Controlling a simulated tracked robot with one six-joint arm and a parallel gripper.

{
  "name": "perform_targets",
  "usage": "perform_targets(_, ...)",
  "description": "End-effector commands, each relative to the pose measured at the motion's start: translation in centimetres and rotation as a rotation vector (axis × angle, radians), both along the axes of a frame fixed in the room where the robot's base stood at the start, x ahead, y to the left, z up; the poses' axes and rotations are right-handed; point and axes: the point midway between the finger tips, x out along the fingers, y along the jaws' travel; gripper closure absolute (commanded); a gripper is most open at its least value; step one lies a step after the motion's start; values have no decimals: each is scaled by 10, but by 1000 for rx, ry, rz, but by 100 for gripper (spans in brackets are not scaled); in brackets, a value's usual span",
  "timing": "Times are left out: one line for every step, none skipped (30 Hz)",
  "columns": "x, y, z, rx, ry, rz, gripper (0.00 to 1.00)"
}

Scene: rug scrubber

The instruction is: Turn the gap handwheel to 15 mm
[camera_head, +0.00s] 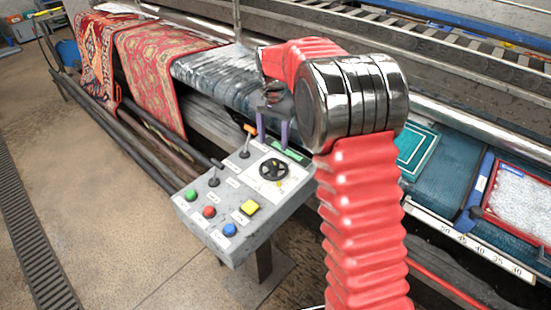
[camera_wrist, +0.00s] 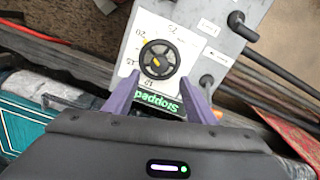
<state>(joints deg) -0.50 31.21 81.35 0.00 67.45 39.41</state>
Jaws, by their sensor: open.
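The gap handwheel (camera_head: 273,169) is a small black spoked wheel on a white dial plate on the grey control box. In the wrist view the handwheel (camera_wrist: 160,60) shows a yellow hub mark and another yellow mark at its rim near the 20. The dial (camera_wrist: 112,62) carries small numbers around the wheel that look upside down here. My gripper (camera_head: 272,144) has two purple fingers, apart and empty, above the box beside the wheel. In the wrist view my gripper (camera_wrist: 160,77) has a fingertip at each side of the wheel's near edge. I cannot tell whether they touch it.
A green "Stopped" display (camera_wrist: 160,103) sits beside the wheel. Levers (camera_head: 214,181), a green button (camera_head: 190,195), a red button (camera_head: 209,212), a blue button (camera_head: 229,230) and a yellow button (camera_head: 250,208) share the box (camera_head: 237,250). Rugs (camera_head: 160,65) hang behind. Floor (camera_head: 80,180) is clear at left.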

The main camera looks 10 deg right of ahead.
Motion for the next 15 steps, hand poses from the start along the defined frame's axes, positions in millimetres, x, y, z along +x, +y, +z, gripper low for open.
perform_targets(-1,0,-8,0,3,0,49)
perform_targets(-1,0,-13,0,3,0,49)
perform_targets(-1,0,-20,0,4,0,49)
perform_targets(-1,0,-24,0,4,0,49)
perform_targets(-1,0,-29,0,3,0,49)
perform_targets(-1,0,-35,0,4,0,49)
perform_targets(-1,0,-40,0,4,0,49)
perform_targets(-1,0,-44,0,3,0,49)
perform_targets(-1,0,-50,0,3,0,49)
perform_targets(-1,0,-55,0,3,0,49)
perform_targets(-1,0,-60,0,3,0,49)
perform_targets(-1,0,-65,0,3,0,49)
perform_targets(-1,0,-69,0,3,0,49)
perform_targets(-1,0,-73,0,2,-1,49)
perform_targets(0,0,-77,0,1,-1,49)
